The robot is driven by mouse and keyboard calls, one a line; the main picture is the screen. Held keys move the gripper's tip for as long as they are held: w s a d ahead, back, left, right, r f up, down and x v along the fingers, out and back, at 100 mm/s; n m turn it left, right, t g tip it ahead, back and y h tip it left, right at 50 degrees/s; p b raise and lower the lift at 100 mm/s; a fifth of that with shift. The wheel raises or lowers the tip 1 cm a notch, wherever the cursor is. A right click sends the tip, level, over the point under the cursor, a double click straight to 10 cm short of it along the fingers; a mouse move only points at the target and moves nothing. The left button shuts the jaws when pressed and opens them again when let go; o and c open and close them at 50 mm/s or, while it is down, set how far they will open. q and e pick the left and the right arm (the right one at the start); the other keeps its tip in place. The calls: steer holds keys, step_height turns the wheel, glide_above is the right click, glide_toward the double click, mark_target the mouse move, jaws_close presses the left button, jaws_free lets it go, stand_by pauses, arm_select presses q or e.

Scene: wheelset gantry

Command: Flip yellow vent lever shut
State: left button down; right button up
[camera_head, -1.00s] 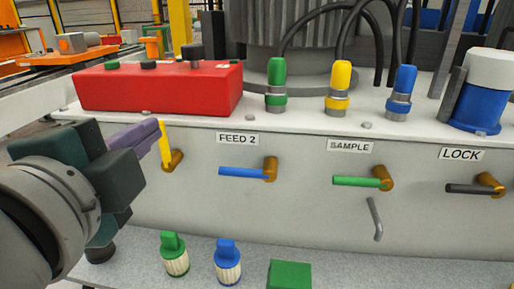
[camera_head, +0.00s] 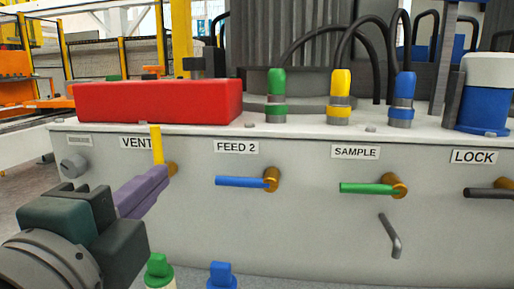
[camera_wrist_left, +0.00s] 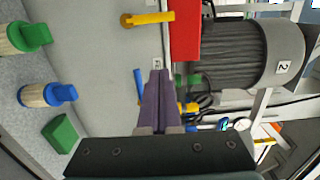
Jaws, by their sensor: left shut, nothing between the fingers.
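The yellow vent lever (camera_head: 157,146) points straight up from its brass pivot (camera_head: 172,169), under the VENT label on the grey panel. In the left wrist view the lever (camera_wrist_left: 153,17) shows near the top, apart from the fingers. My left gripper (camera_head: 158,178) is shut and empty, its purple fingertips near the pivot in the head view, below most of the lever. Its fingers also show in the left wrist view (camera_wrist_left: 159,75). Whether they touch the lever cannot be told from the head view. My right gripper is not in view.
A blue FEED 2 lever (camera_head: 240,182), a green SAMPLE lever (camera_head: 366,188) and a dark LOCK lever (camera_head: 488,193) stick out sideways along the panel. A red box (camera_head: 158,101) sits on the ledge above. Green (camera_wrist_left: 30,36) and blue (camera_wrist_left: 61,94) knobs stand below.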

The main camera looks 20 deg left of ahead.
mark_target(161, 150)
arm_select(q)
steer(key=w+a, duration=0.2)
steer(key=w, duration=0.1)
steer(key=w+a+b, duration=0.1)
steer(key=w+a, duration=0.3)
steer(key=w, duration=0.1)
steer(key=shift+w+a+b, duration=0.3)
steer(key=shift+w, duration=0.1)
steer(key=shift+a+r, duration=0.1)
